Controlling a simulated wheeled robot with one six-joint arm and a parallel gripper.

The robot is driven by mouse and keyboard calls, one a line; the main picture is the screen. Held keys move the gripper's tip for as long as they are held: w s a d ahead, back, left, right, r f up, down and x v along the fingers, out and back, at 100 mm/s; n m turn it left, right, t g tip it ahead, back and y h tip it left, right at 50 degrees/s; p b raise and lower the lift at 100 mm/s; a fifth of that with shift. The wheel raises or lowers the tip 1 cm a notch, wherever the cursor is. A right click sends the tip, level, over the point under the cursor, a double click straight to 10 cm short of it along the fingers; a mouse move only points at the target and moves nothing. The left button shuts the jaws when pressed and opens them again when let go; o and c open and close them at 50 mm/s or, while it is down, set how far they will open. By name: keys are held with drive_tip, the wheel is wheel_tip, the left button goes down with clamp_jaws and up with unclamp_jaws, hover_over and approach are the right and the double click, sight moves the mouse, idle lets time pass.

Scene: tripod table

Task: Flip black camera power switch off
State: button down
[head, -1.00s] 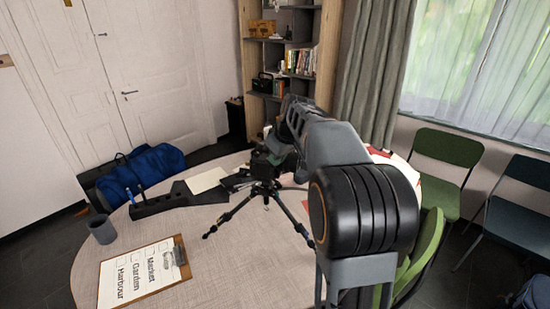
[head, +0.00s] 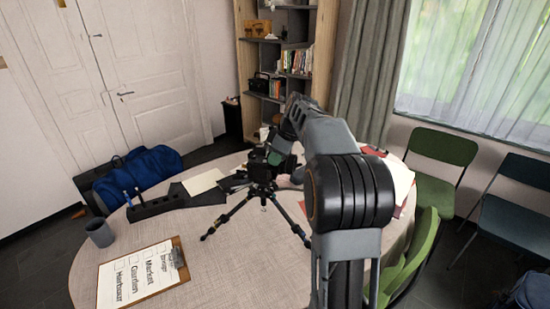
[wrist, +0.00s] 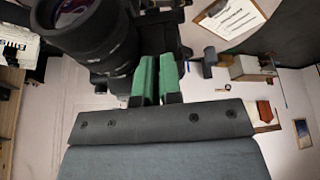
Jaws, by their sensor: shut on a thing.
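The black camera (head: 258,160) stands upright on a black tripod (head: 263,188) on the table (head: 190,235). In the wrist view the camera (wrist: 100,40) fills the upper left, its large round lens facing up and left. My gripper (wrist: 157,64) has green fingers close together, with only a narrow gap between them. Their tips are against the camera's dark body, beside the lens, and shut on a small part of it. I cannot make out the power switch or its position. In the head view my arm partly hides the gripper at the camera's right side.
A clipboard (head: 140,275), a grey cup (head: 100,234) and a dark holder with pens (head: 150,207) are on the table's left. Papers (head: 400,176) lie at its right. Chairs (head: 435,150) stand to the right. The table's front middle is clear.

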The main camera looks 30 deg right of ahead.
drive_tip(key=c, duration=1.3)
unclamp_jaws()
drive_tip(key=shift+r, duration=0.1)
drive_tip(key=p+v, duration=0.1)
drive_tip(key=v, duration=1.2)
drive_tip(key=shift+s+d+r, duration=0.15)
drive_tip(key=shift+s+r, duration=0.05)
drive_tip(key=shift+r, duration=0.05)
